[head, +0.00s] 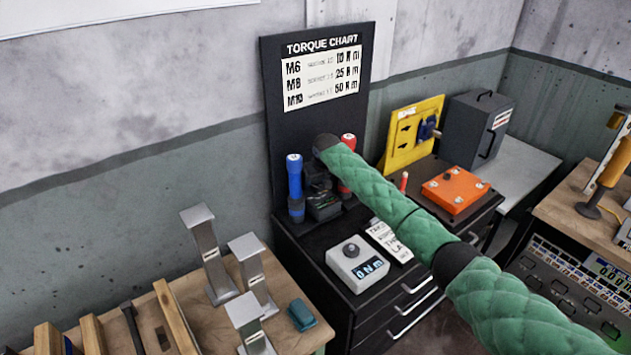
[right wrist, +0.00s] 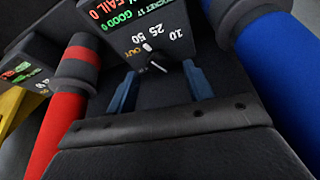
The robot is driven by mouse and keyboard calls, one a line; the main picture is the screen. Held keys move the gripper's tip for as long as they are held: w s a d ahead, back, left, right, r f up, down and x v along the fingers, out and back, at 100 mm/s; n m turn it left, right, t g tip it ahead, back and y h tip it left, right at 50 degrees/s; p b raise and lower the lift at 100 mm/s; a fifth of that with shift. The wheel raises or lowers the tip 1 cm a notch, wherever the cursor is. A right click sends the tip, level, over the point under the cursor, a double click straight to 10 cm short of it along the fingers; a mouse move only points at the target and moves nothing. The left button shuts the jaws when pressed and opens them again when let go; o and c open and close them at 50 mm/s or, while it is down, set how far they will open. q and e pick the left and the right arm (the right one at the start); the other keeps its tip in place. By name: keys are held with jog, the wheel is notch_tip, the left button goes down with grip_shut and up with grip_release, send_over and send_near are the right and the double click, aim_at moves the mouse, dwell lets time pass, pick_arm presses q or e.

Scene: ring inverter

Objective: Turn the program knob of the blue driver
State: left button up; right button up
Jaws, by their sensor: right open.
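The blue driver (head: 295,183) stands upright at the left of the black cabinet. It is also at the right of the right wrist view (right wrist: 280,65). A dark box (right wrist: 160,22) with lit text stands between the blue and red drivers. Its face carries a small knob (right wrist: 149,54) with a white pointer, near the marks 10, 25, 50 and OUT. My right gripper (right wrist: 157,71) is open, its two blue fingers on either side of the knob. I cannot tell whether they touch it. In the head view my green sleeved arm partly hides the box. My left gripper is not in view.
The red driver (head: 348,146) stands close beside my right wrist, with another lit box (right wrist: 22,75) beyond it. The torque chart board (head: 318,100) rises behind. A grey meter (head: 357,263) sits in front on the cabinet. Metal stands (head: 212,255) are on the left bench.

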jog(key=shift+w+a+f, duration=0.2)
jog(key=shift+f, duration=0.15)
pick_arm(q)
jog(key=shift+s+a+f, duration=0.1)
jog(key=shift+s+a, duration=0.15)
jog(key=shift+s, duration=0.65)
pick_arm(e)
jog(key=shift+w+d+f, duration=0.1)
jog(key=shift+w+f, duration=0.05)
jog(key=shift+f, duration=0.45)
jog(key=c, duration=1)
jog(key=shift+o, duration=0.2)
